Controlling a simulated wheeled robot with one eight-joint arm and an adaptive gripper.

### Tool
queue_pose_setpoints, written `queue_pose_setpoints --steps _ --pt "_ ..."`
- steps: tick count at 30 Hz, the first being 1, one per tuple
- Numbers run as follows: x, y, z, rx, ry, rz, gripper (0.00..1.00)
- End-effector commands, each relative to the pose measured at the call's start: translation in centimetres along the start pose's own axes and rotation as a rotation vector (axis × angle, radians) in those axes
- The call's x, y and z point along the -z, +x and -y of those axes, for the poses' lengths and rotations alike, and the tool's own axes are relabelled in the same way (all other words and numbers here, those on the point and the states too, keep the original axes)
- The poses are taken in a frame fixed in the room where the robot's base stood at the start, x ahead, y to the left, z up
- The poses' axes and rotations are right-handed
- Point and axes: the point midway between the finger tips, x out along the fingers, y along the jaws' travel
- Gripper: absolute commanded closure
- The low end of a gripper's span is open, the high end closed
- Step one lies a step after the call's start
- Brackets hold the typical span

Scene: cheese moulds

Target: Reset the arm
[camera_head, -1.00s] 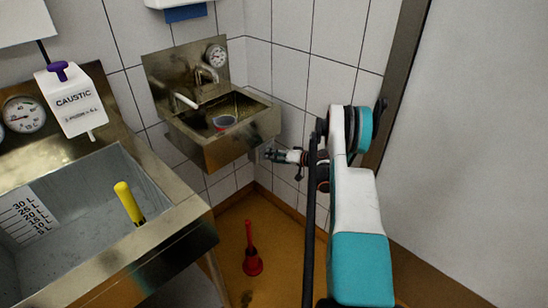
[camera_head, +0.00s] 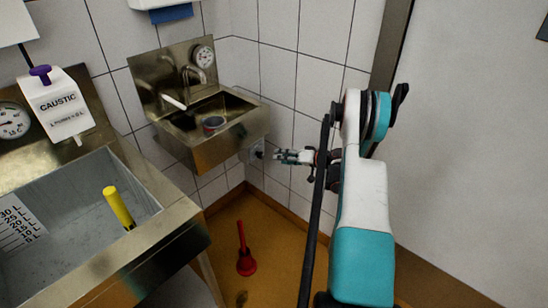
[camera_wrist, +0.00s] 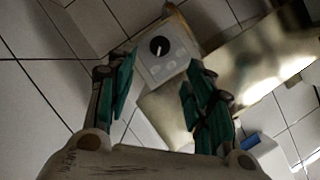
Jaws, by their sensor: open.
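My gripper (camera_head: 281,156) is at the end of my white and teal arm, in front of the tiled wall, to the right of the small steel sink (camera_head: 190,145). In the wrist view my gripper (camera_wrist: 155,90) shows its two teal fingers spread apart with nothing between them. Beyond the fingertips is a grey wall box with a black knob (camera_wrist: 159,46). The box also shows in the head view (camera_head: 257,149), just left of the fingertips. I cannot tell whether they touch it.
A large steel basin (camera_head: 165,222) with a yellow-handled tool (camera_head: 118,207) stands at the left, below a caustic dispenser (camera_head: 59,104). A red plunger (camera_head: 246,262) stands on the brown floor. A pale door or panel (camera_head: 470,150) fills the right.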

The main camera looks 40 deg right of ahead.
Motion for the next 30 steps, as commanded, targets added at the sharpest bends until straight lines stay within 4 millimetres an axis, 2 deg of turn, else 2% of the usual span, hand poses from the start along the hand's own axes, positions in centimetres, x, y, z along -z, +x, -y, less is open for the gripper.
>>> queue_pose_setpoints --steps 1,6,25,28,30 --pt "0.0 -0.7 -0.1 -0.001 0.0 -0.002 0.52" --pt "0.0 -1.8 0.0 0.0 -0.001 0.0 0.52" --pt "0.1 -1.8 0.1 0.001 -0.001 0.0 0.52" --pt "1.2 -1.1 1.6 0.007 -0.01 -0.001 0.52" --pt "2.7 0.0 4.0 0.018 -0.023 -0.002 0.52"
